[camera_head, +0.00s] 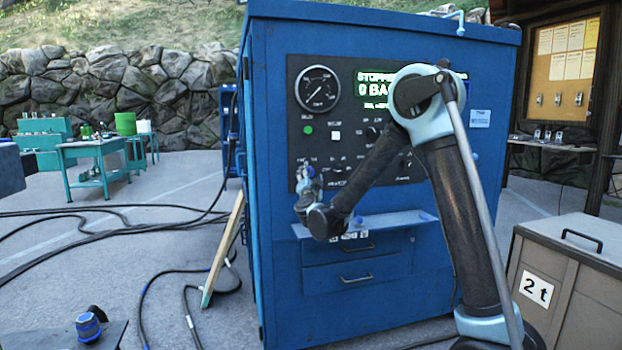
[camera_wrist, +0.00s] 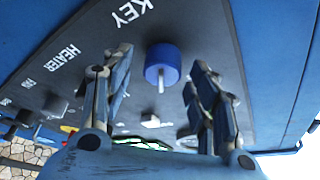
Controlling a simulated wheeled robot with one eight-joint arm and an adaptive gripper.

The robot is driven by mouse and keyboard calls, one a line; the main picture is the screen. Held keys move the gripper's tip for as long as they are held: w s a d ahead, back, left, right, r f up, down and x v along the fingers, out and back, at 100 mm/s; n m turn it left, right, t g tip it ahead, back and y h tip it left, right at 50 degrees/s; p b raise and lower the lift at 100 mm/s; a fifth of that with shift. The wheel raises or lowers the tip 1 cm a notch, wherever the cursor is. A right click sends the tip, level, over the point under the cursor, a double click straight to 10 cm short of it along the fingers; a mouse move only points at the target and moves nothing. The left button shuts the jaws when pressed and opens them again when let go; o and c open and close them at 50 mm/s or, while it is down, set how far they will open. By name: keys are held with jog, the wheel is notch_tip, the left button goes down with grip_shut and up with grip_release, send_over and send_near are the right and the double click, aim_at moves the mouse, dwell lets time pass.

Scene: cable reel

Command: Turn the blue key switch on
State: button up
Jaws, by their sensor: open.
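The blue key switch (camera_wrist: 162,65) is a round blue knob with a pale bar on its face, under the word KEY on the dark panel (camera_wrist: 60,60). In the wrist view it sits between and beyond the two spread fingers of my gripper (camera_wrist: 160,78). The gripper is open and empty, and I see no finger touching the knob. In the head view my gripper (camera_head: 308,184) is at the lower left of the control panel (camera_head: 340,105) of the blue cabinet. There it hides the switch, so I cannot make it out.
HEATER and FAN switches sit beside the key switch. A round gauge (camera_head: 318,88) and a lit green display (camera_head: 377,92) are above. A narrow shelf (camera_head: 390,221) juts out below the panel. A wooden prop (camera_head: 223,248) leans on the cabinet, and cables (camera_head: 110,226) cross the ground.

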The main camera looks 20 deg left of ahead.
jog(key=v, duration=1.1)
jog(key=shift+s+d+f, duration=0.1)
jog(key=shift+d+f, duration=0.05)
jog(key=w+d+r+n+g+y, duration=0.2)
jog(key=d+r+n+g+y, duration=0.1)
jog(key=d+r+n+y, duration=0.3)
jog(key=s+d+f+n+g+h, duration=0.1)
jog(key=s+d+f+n+g, duration=0.25)
jog(key=d, duration=0.65)
jog(key=s+d+f+m+g+h, duration=0.1)
jog(key=s+d+f+g+h, duration=0.2)
jog(key=s+d+f, duration=0.4)
jog(key=s+d+f+m+g+h, duration=0.1)
jog(key=s+d+f+g+h, duration=0.3)
jog(key=s+d+f, duration=0.4)
jog(key=s+d+f+m+g+h, duration=0.1)
jog(key=s+d+f+g+h, duration=0.2)
jog(key=s+d+f, duration=0.4)
jog(key=s+d+g, duration=0.1)
jog(key=s+d, duration=0.6)
jog(key=d, duration=0.4)
jog(key=shift+f+g, duration=0.35)
jog(key=shift+f, duration=0.05)
